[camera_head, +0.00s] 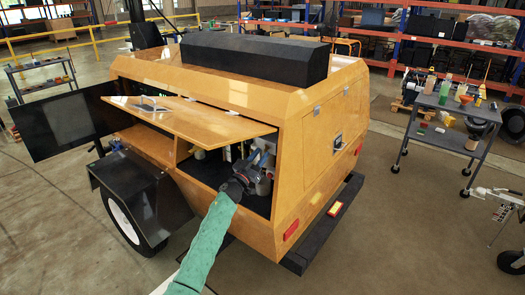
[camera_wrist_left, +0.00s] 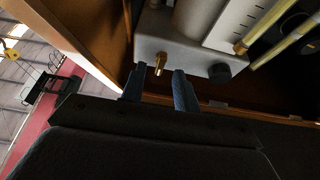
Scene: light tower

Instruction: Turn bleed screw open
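A small brass fitting, which looks like the bleed screw (camera_wrist_left: 160,62), sticks out of a grey block (camera_wrist_left: 187,48) in the left wrist view. My left gripper (camera_wrist_left: 158,86) has its two blue-grey fingers apart. The fitting shows just beyond the fingertips, roughly in line with the gap between them; I see no contact. In the head view my left arm, in a green sleeve, reaches into the open side compartment of the yellow light tower (camera_head: 295,130), with the gripper (camera_head: 241,178) inside. The fitting cannot be made out there. My right gripper is in neither view.
A raised yellow door panel (camera_head: 195,118) hangs above the compartment, close over my left arm. A black fender (camera_head: 140,195) and wheel are to the left. A black knob (camera_wrist_left: 219,71) and yellowish rods (camera_wrist_left: 268,27) are near the fitting. A tool cart (camera_head: 450,105) stands at right.

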